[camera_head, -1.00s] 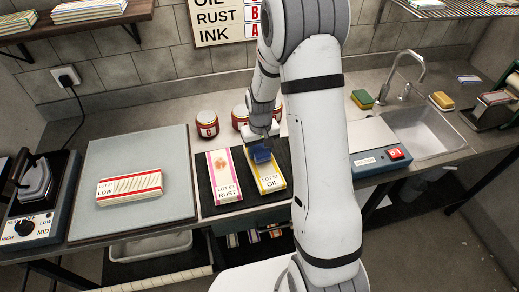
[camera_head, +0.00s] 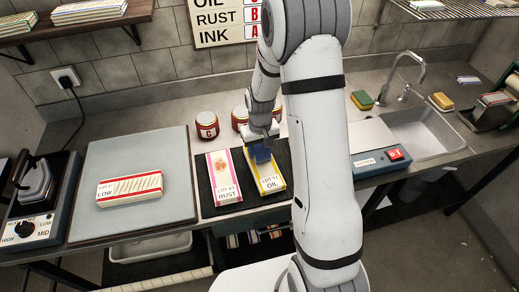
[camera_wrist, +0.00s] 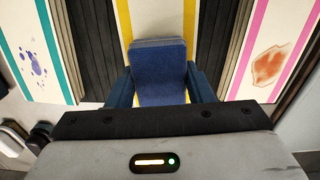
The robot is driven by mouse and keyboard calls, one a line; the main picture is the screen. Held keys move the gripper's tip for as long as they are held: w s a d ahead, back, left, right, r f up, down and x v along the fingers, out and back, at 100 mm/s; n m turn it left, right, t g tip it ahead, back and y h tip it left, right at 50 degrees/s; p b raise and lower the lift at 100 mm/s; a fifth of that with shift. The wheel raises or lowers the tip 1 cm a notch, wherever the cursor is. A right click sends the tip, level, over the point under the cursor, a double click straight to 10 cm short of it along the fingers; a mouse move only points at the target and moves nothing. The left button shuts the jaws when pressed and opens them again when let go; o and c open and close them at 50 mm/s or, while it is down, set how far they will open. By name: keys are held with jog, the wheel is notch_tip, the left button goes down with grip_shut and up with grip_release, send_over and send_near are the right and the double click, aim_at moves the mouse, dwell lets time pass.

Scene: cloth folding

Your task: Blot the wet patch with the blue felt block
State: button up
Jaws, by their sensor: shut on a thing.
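My gripper (camera_head: 261,147) is shut on the blue felt block (camera_wrist: 159,75), one dark finger on each side of it in the wrist view. The block also shows in the head view (camera_head: 262,155), over the upper part of the yellow-edged cloth labelled OIL (camera_head: 271,180). I cannot tell whether the block presses on the cloth or is just above it. No wet patch shows on this cloth; the part under the block is hidden.
The pink-edged RUST cloth (camera_head: 224,188) with an orange stain lies to the left on the dark mat. A teal-edged cloth with purple spots (camera_wrist: 33,62) shows in the wrist view. Red-lidded jars (camera_head: 207,124) stand behind. A striped folded cloth (camera_head: 130,189) lies on the grey board (camera_head: 95,150).

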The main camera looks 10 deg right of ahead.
jog(key=shift+r+p, duration=1.55)
jog(key=shift+r, duration=1.6)
jog(key=shift+f, duration=0.1)
